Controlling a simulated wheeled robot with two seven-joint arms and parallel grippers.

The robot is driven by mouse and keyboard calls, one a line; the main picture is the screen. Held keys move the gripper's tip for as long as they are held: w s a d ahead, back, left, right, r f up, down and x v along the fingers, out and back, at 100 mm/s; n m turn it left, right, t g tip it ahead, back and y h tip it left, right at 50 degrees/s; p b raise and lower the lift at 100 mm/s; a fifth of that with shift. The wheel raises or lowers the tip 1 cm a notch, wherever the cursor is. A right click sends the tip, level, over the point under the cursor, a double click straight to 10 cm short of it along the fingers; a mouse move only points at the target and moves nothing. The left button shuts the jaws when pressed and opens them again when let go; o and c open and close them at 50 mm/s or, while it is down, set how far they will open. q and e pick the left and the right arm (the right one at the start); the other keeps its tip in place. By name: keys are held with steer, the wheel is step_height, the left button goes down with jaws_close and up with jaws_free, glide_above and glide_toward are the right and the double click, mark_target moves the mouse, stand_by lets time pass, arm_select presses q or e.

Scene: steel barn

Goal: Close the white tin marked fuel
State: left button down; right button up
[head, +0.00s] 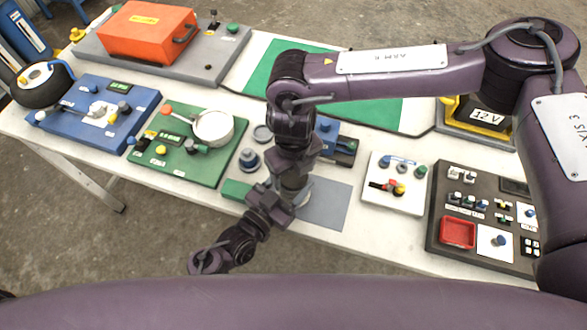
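I cannot read a fuel mark anywhere. A small part of a white round thing (306,194) shows behind my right gripper at the left edge of a grey mat (328,205); it may be the tin, but most of it is hidden. My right gripper (292,188) points down over that spot, and its fingers cannot be made out. My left gripper (268,210) comes in from the lower left close in front of it. Its fingers are unclear too. A flat grey disc (262,133) lies on the table behind; I cannot tell if it is a lid.
A green board (215,165) with a pale pan (213,127) stands left, with a blue board (75,118) beyond. A grey knobbed piece (249,160) stands near the grippers. A white switch board (395,200) and dark panel (475,235) fill the right.

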steer(key=shift+o, duration=0.9)
steer(key=shift+r, duration=2.25)
steer(key=shift+c, duration=0.4)
